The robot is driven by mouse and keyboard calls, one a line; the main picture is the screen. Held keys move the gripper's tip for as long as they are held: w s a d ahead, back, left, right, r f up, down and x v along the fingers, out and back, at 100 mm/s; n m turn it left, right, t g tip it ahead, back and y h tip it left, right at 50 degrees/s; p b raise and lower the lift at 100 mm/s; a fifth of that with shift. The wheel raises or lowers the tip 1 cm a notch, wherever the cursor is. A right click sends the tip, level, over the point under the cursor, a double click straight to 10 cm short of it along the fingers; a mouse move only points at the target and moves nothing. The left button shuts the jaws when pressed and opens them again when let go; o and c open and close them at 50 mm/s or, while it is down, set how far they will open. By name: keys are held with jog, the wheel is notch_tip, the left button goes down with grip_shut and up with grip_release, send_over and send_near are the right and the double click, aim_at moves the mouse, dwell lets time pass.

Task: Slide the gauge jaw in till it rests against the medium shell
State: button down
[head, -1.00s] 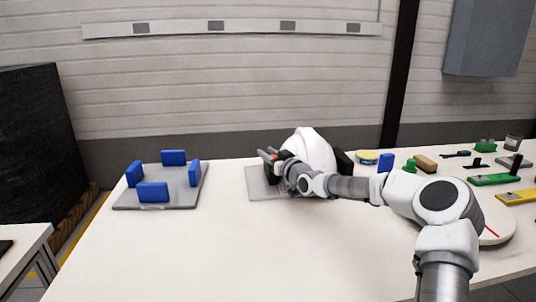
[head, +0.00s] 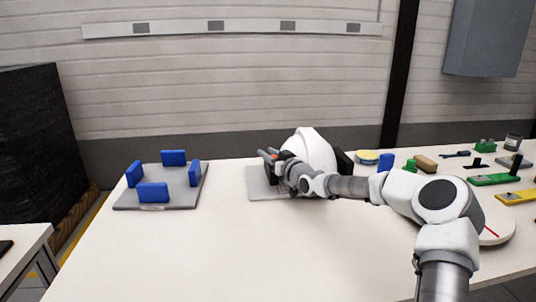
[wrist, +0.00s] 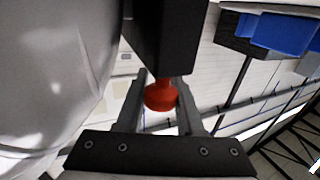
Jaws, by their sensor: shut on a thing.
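The white medium shell (head: 312,148) stands on a grey gauge plate (head: 258,186). It also fills the left of the wrist view (wrist: 50,70). The gauge jaw (wrist: 163,38) is a dark block with a red knob (wrist: 160,96) below it in the wrist view. My gripper (head: 268,156) is at the shell's left side in the head view. In the wrist view its fingers (wrist: 158,100) are closed on the red knob. The jaw's edge is very near the shell; I cannot tell whether they touch. My arm hides much of the jaw in the head view.
Another dark block (head: 345,163) stands right of the shell. A grey plate with several blue blocks (head: 152,192) lies at the left. Tools, including a green one (head: 492,180), lie at the right. The front middle of the table (head: 210,255) is clear.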

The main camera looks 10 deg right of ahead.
jog(key=c, duration=0.6)
grip_release()
jog(key=shift+o, duration=0.2)
jog(key=shift+s+d, duration=0.1)
jog(key=shift+s, duration=0.05)
jog(key=p+v, duration=0.3)
jog(key=v, duration=1.4)
jog(key=shift+p, duration=0.4)
